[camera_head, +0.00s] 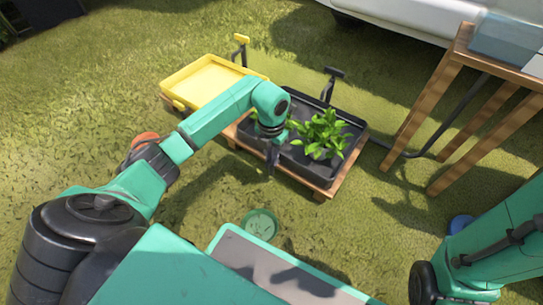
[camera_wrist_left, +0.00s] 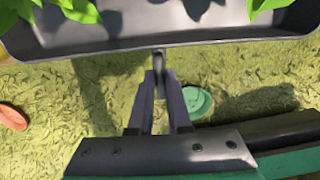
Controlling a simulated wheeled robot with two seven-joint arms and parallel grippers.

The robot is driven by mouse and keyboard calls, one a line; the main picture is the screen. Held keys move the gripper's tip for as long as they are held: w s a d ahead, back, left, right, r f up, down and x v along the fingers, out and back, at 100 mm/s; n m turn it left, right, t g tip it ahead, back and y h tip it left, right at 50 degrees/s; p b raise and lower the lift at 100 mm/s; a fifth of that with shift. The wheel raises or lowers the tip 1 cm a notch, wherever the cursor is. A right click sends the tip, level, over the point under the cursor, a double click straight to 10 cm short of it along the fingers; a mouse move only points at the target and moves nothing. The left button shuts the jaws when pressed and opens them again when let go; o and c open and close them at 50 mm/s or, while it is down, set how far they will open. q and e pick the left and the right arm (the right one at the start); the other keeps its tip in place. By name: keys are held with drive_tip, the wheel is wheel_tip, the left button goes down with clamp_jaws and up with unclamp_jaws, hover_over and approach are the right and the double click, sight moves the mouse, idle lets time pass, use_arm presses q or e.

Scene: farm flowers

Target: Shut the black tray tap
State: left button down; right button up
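The black tray (camera_head: 345,150) lies on a low wooden stand and holds leafy green plants. A small dark tap (camera_wrist_left: 158,58) sticks out from the tray's near side in the left wrist view, where the tray wall (camera_wrist_left: 110,43) crosses the top. My left gripper (camera_head: 271,168) points down at the tray's near edge. In the left wrist view its two dark fingers (camera_wrist_left: 158,80) stand on either side of the tap, very close to it. I cannot tell if they press on it. My right arm is at the lower right, its gripper out of sight.
A yellow tray (camera_head: 205,82) lies to the left. Upright black (camera_head: 333,74) and yellow (camera_head: 241,42) fittings stand behind the trays. A green round dish (camera_head: 262,224) is on the grass in front. A wooden table (camera_head: 455,75) stands at the right.

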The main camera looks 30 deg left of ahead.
idle(0.3)
use_arm(q)
drive_tip(key=shift+r+m+p, duration=0.15)
drive_tip(key=shift+m+p, duration=0.45)
drive_tip(key=shift+p, duration=0.05)
drive_tip(key=shift+m+p, duration=0.85)
drive_tip(key=shift+m, duration=0.25)
drive_tip(key=m+p, duration=0.1)
drive_tip(key=m, duration=0.2)
drive_tip(key=shift+m+p, duration=0.3)
drive_tip(key=shift+p, duration=0.1)
drive_tip(key=m+p, duration=0.1)
drive_tip(key=m, duration=0.1)
drive_tip(key=shift+m, duration=0.3)
drive_tip(key=m, duration=0.3)
drive_tip(key=shift+m+p, duration=0.3)
drive_tip(key=shift+p, duration=0.1)
drive_tip(key=m, duration=0.3)
drive_tip(key=shift+m, duration=0.3)
drive_tip(key=shift+m+p, duration=0.3)
drive_tip(key=shift+m, duration=0.3)
